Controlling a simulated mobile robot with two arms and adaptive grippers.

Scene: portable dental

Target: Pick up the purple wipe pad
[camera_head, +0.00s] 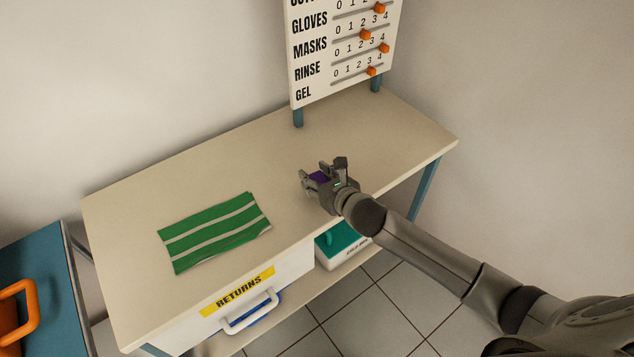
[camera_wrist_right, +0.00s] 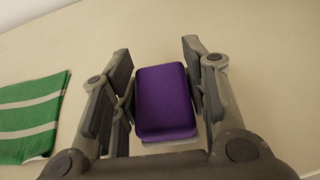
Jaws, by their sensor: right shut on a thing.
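The purple wipe pad (camera_wrist_right: 165,100) is a small rounded block that sits between the fingers of my right gripper (camera_wrist_right: 160,88) in the right wrist view. The fingers close on it from both sides. In the head view my right gripper (camera_head: 325,174) is over the right part of the table, and only a bit of the purple pad (camera_head: 319,177) shows between the fingers. I cannot tell whether the pad touches the tabletop. My left gripper is not in view.
A green and white striped cloth (camera_head: 215,232) lies on the beige table (camera_head: 130,210), left of my right gripper. A sign board (camera_head: 345,50) with orange sliders stands at the back.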

